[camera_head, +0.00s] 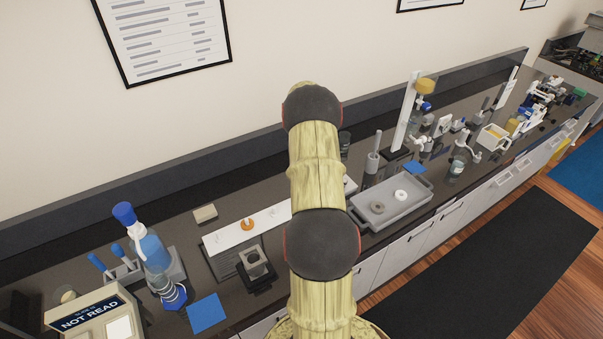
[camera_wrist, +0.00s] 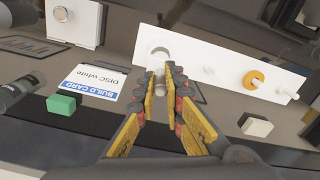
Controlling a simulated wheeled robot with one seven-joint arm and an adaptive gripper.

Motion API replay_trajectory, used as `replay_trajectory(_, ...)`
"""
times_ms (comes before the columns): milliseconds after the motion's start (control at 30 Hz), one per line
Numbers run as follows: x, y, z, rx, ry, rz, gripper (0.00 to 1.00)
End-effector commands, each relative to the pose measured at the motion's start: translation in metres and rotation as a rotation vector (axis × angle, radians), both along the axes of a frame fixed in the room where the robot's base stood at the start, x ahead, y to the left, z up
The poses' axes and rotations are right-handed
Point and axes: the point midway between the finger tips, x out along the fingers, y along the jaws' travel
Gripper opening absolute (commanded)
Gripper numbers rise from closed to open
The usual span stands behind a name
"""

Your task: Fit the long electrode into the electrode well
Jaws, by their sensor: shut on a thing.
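In the wrist view my gripper (camera_wrist: 161,75) is shut, its yellow-and-black fingers closing on a pale grey cylinder (camera_wrist: 160,88). I take this cylinder for the long electrode, but only a short part shows between the fingers. Past the fingertips a round pale shape (camera_wrist: 158,48) shows at the white board (camera_wrist: 215,67); I cannot tell if it is a hole or a part. I cannot tell for sure which thing is the electrode well. A pale block with a dark square opening (camera_head: 254,262) stands on a black base in the head view. My arm hides the gripper there.
An orange ring (camera_wrist: 253,78) is on the white board. Near it lie a build card (camera_wrist: 95,80), a green block (camera_wrist: 61,105) and a pale block (camera_wrist: 257,125). In the head view a grey tray (camera_head: 391,208) holds two discs, and blue-capped glassware (camera_head: 150,250) stands at left.

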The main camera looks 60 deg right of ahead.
Motion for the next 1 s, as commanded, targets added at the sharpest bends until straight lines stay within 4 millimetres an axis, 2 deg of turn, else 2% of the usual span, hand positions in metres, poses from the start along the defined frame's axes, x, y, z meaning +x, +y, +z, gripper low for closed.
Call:
replay_trajectory(433, 0.0, 0.0, 0.0, -0.001, -0.001, 0.0, 0.0)
replay_trajectory(1000, 0.0, 0.0, -0.013, -0.001, -0.001, 0.0, 0.0)
